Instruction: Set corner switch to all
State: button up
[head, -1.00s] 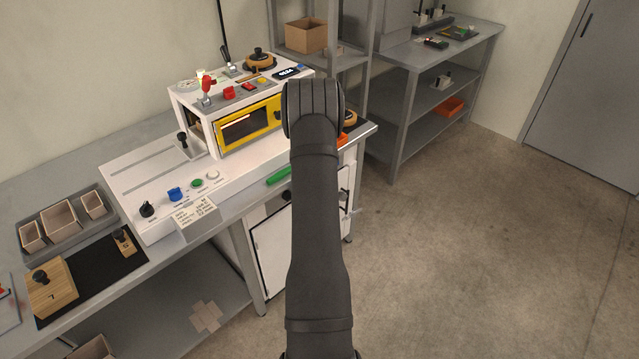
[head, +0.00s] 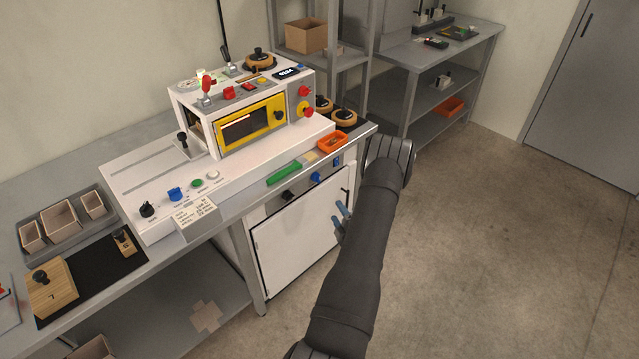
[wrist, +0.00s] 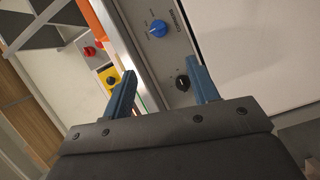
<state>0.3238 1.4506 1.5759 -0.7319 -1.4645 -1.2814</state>
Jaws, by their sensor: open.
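A blue rotary knob (head: 316,178) and a black rotary knob (head: 288,195) sit on the front panel under the bench edge. In the wrist view the blue knob (wrist: 158,29) is beyond my fingertips, and the black knob (wrist: 182,83) is close beside the right finger. My gripper (wrist: 161,82) is open and empty, pointing at this panel. In the head view my gripper's blue fingers (head: 341,217) show in front of the white cabinet door, right of and lower than the knobs.
A white machine with a yellow-framed window (head: 250,124) stands on the bench. An orange tray (head: 332,143) and green strip (head: 284,173) lie along the bench edge. The floor at right is clear.

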aim_at(318, 180)
jog(key=x, duration=1.7)
jog(key=shift+w+r, duration=0.1)
jog(key=shift+r, duration=0.05)
jog(key=shift+c, duration=0.2)
jog(key=c, duration=0.9)
